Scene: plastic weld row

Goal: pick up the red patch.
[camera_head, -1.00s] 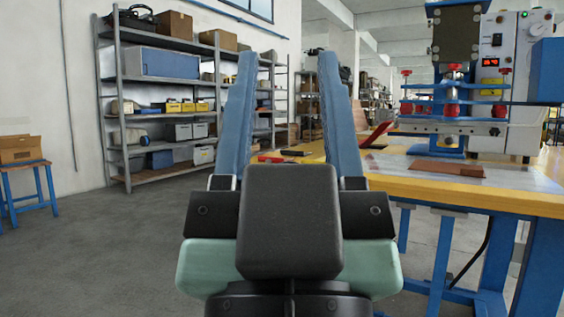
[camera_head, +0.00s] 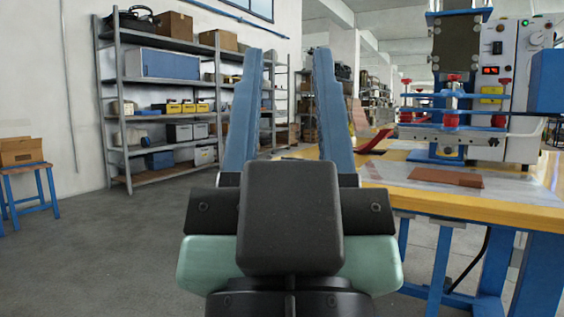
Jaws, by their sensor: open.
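My gripper (camera_head: 288,55) is open and empty, its two long blue fingers pointing ahead and apart. A red, tilted, flat piece (camera_head: 375,141) stands at the left part of the yellow-edged workbench (camera_head: 470,203), just right of my right finger, which covers part of its surroundings. I cannot tell whether it is the red patch. A reddish-brown flat plate (camera_head: 446,177) lies on the bench further right, below the press. My gripper body hides the bench's left end, so anything lying there is out of sight.
A welding press (camera_head: 455,85) with red knobs and a white control box stands on the bench at right. Grey shelving (camera_head: 160,100) with boxes is along the left wall. A small blue stand with a cardboard box (camera_head: 20,150) is far left. Floor at left is clear.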

